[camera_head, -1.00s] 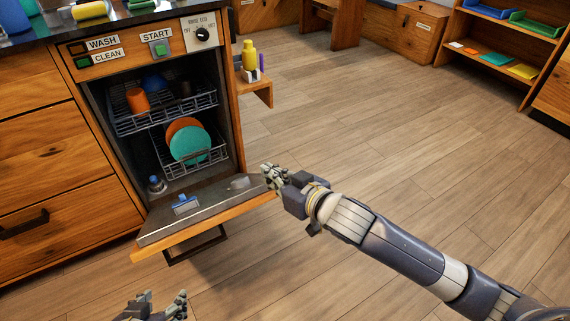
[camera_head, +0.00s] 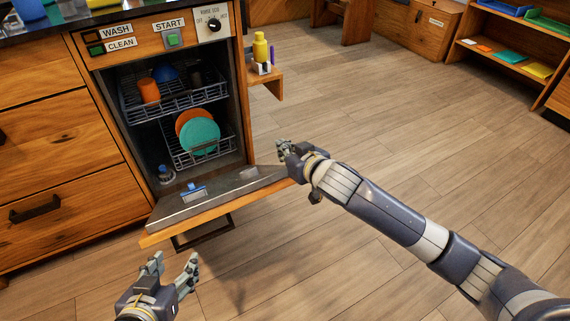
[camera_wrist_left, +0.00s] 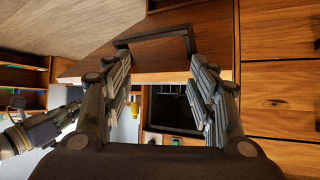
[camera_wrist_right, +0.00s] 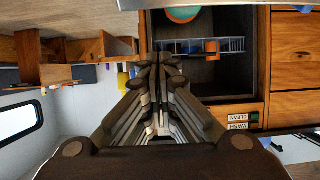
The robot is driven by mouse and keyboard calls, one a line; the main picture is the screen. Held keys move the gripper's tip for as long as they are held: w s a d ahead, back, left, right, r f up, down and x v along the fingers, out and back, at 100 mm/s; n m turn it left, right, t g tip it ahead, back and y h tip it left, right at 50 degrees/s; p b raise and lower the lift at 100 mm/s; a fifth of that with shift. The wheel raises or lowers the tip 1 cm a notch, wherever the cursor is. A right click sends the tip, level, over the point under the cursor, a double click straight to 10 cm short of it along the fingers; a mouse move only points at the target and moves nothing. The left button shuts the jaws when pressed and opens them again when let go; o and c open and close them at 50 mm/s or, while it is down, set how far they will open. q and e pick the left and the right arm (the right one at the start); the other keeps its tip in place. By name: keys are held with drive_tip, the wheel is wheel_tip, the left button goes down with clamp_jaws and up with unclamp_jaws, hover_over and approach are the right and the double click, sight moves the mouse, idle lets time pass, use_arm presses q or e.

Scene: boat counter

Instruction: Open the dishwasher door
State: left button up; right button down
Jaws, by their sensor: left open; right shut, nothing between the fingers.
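The dishwasher door (camera_head: 222,203) is folded down, close to level, with its inner side facing up. Its dark handle (camera_head: 203,233) hangs below the outer face and also shows in the left wrist view (camera_wrist_left: 153,38). The dishwasher's inside (camera_head: 180,130) is exposed, with two racks. My right gripper (camera_head: 284,147) is shut and empty, just above and beside the door's right edge; I cannot tell whether it touches. My left gripper (camera_head: 172,262) is open and empty, in front of and below the door's front edge. In the left wrist view its fingers (camera_wrist_left: 160,95) point toward the door.
The upper rack (camera_head: 172,98) holds cups and the lower rack (camera_head: 199,152) holds plates. Wooden drawers (camera_head: 50,150) stand left of the dishwasher. A small side shelf (camera_head: 265,83) holds a yellow bottle (camera_head: 260,47). The floor (camera_head: 390,120) to the right is clear.

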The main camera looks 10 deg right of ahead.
sight(284, 169)
drive_tip(key=x, duration=0.3)
drive_tip(key=shift+b, duration=0.4)
drive_tip(key=shift+s+d+f+b, duration=0.2)
drive_tip(key=shift+s+f+b, duration=0.05)
drive_tip(key=shift+s+f, duration=0.35)
drive_tip(key=shift+s+d+f+b, duration=0.2)
drive_tip(key=shift+s+f+b, duration=0.05)
drive_tip(key=shift+s+f, duration=0.3)
use_arm(q)
drive_tip(key=w+d+r+t+h, duration=0.1)
drive_tip(key=w+r+t, duration=0.3)
drive_tip(key=r, duration=0.6)
drive_tip(key=shift+w+d+t+h, duration=0.35)
drive_tip(key=shift+d+t, duration=0.45)
drive_tip(key=shift+t, duration=0.3)
use_arm(e)
drive_tip(key=shift+s+d+f, duration=0.1)
drive_tip(key=shift+s+f, duration=0.15)
drive_tip(key=shift+s, duration=0.05)
use_arm(q)
drive_tip(key=shift+r, duration=0.1)
